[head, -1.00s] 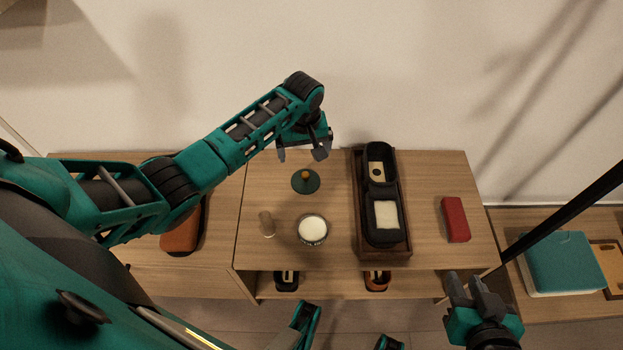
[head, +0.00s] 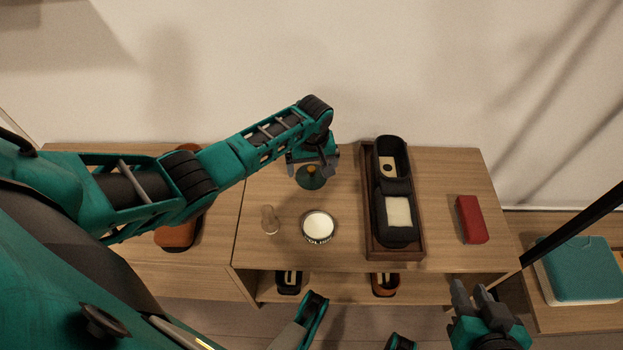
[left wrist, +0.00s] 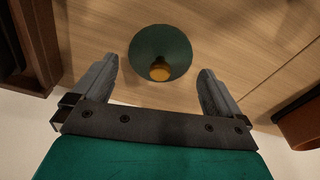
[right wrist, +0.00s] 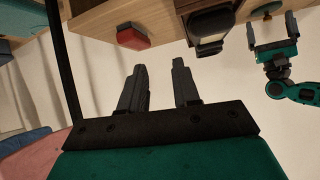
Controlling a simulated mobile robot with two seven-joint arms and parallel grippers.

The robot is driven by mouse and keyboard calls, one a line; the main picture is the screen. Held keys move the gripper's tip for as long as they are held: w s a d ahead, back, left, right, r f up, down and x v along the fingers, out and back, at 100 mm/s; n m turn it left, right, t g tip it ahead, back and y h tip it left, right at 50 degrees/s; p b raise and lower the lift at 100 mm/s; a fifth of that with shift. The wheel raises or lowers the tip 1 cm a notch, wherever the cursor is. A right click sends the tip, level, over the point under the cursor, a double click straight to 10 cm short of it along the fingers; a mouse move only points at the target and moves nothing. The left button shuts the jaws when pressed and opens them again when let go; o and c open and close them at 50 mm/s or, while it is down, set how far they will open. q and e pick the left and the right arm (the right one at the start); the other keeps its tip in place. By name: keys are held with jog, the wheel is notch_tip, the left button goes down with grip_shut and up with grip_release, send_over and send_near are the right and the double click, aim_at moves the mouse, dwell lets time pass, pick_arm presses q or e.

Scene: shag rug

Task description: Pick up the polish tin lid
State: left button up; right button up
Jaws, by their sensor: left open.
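The polish tin lid is a dark green disc with a yellow-orange knob. In the head view the lid (head: 309,183) lies on the wooden bench top, partly covered by my left gripper (head: 312,172). In the left wrist view the lid (left wrist: 160,45) shows just ahead of the open fingers of my left gripper (left wrist: 160,85), with the knob toward the gripper. The fingers do not visibly touch it. The open polish tin (head: 318,227) with white contents stands in front of the lid. My right gripper (head: 474,292) is empty, its fingers apart, in front of the bench's right side.
A small cylinder (head: 269,220) stands left of the tin. A red block (head: 470,219) lies at the right. Brown shoes (head: 178,235) are at the left.

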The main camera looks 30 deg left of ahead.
pick_arm(q)
notch_tip(320, 180, down, 2)
jog(key=shift+w+f+b, duration=0.1)
jog(key=shift+b, duration=0.25)
jog(key=c, duration=0.8)
